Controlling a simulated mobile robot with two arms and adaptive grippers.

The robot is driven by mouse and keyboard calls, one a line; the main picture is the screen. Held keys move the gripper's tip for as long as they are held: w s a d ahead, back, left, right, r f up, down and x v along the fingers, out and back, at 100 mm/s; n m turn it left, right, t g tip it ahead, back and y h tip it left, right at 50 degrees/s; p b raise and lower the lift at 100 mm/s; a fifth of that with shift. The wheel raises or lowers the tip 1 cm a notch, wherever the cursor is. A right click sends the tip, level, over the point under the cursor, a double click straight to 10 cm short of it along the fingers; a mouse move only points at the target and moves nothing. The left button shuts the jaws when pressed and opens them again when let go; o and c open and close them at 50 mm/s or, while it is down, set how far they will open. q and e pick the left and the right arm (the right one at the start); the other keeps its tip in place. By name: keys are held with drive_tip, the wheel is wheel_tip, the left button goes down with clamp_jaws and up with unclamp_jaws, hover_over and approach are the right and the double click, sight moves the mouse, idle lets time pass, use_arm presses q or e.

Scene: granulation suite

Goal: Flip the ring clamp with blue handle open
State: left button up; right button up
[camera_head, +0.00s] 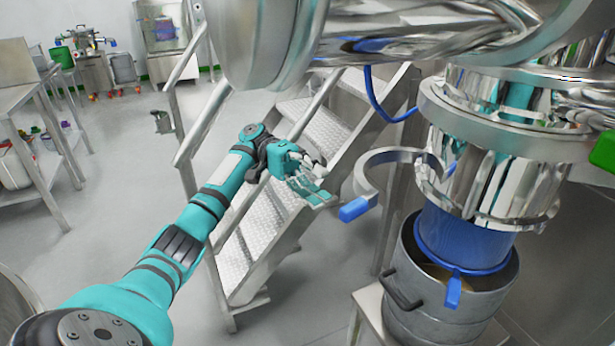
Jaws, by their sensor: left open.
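The ring clamp (376,161) is a shiny metal band on the steel column at the right. Its curved arm stands out to the left of the column, swung away from it. The blue handle (354,210) is at the free end of this arm. The rest of the band lies around the column above a blue sleeve (458,238). My left gripper (321,183) is open and empty, just left of and above the blue handle, with a small gap seeming to show between them. My right gripper is not in view.
A large steel pipe (420,36) crosses overhead. Metal steps (262,226) stand behind my left arm. Open floor lies at the left.

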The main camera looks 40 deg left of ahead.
use_arm(q)
drive_tip(key=shift+v, duration=1.45)
